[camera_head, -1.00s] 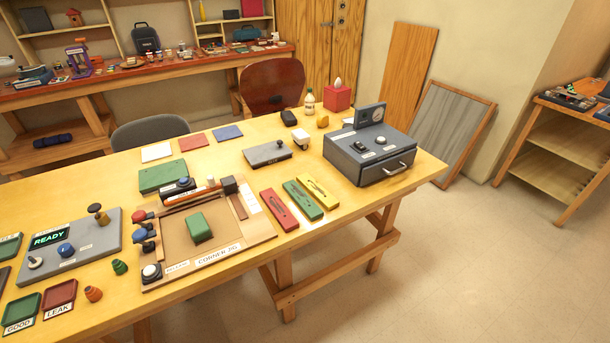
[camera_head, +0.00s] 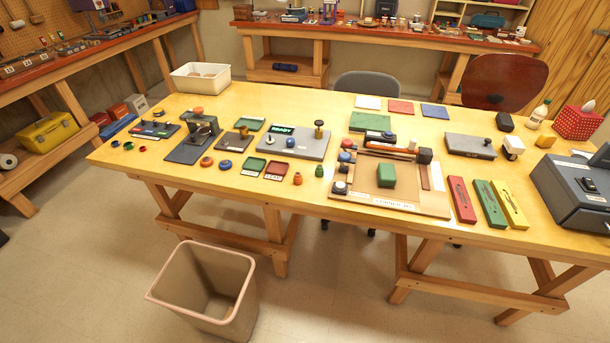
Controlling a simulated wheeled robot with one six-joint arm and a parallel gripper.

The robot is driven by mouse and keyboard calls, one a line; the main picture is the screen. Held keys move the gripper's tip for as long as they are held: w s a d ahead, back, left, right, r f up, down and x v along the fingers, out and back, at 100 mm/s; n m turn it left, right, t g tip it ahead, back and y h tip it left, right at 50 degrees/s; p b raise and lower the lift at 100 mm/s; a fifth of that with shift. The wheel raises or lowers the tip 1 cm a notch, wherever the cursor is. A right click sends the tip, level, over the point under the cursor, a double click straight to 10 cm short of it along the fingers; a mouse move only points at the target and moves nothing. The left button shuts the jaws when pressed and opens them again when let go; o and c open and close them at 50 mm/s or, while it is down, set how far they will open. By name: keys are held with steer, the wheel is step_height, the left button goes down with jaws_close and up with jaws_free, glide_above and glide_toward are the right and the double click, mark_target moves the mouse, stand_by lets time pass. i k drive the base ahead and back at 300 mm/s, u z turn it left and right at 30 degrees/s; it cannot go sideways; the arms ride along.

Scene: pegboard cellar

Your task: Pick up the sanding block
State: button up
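No object in view is labelled as a sanding block, and I cannot tell for certain which one it is. A small green block (camera_head: 386,175) sits on the tan board of the corner jig (camera_head: 420,206), near the middle of the table. A flat grey block with a dark knob (camera_head: 468,146) lies behind and to the right of the jig. Red (camera_head: 462,200), green (camera_head: 490,204) and yellow (camera_head: 515,204) long flat pieces lie side by side right of the jig. My gripper is not in view.
The long yellow table (camera_head: 340,104) carries several fixtures, a white bin (camera_head: 201,78) and a dark grey drawer box (camera_head: 575,190). A beige waste bin (camera_head: 205,292) stands on the floor before it. Grey (camera_head: 366,86) and brown (camera_head: 503,82) chairs are behind. Floor in front is otherwise clear.

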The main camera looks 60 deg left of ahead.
mark_target(386, 178)
steer(key=u, duration=1.85)
steer(key=i, duration=1)
